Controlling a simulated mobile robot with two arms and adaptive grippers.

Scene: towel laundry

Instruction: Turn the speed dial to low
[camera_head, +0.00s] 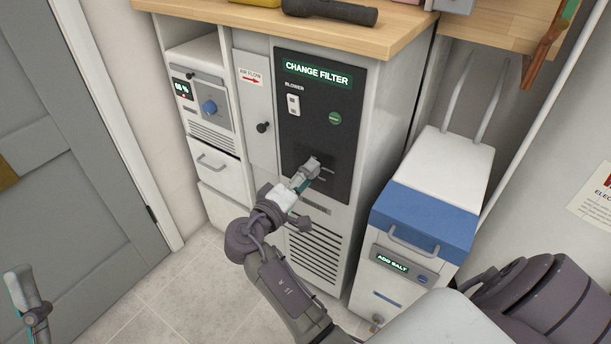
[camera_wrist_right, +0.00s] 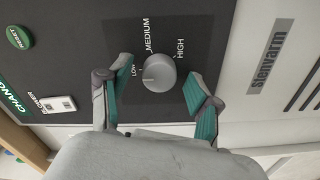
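The speed dial (camera_wrist_right: 159,73) is a round grey knob on a dark panel. LOW, MEDIUM and HIGH are printed around it in the right wrist view. A faint mark shows on the left part of its face, on the LOW side; its exact setting is hard to read. My right gripper (camera_wrist_right: 157,78) is open, its teal-padded fingers on either side of the dial with visible gaps. In the head view my right gripper (camera_head: 308,172) is at the lower part of the blower panel (camera_head: 315,120) and mostly hides the dial. My left gripper (camera_head: 28,300) is at the lower left, away from the panel; its opening is unclear.
The panel has a CHANGE FILTER display (camera_head: 318,73), a white blower switch (camera_head: 293,105) and a green RESET button (camera_head: 335,118). A blue-topped white salt unit (camera_head: 425,215) stands right of the cabinet. A grey door (camera_head: 75,150) is at left. Tiled floor lies between.

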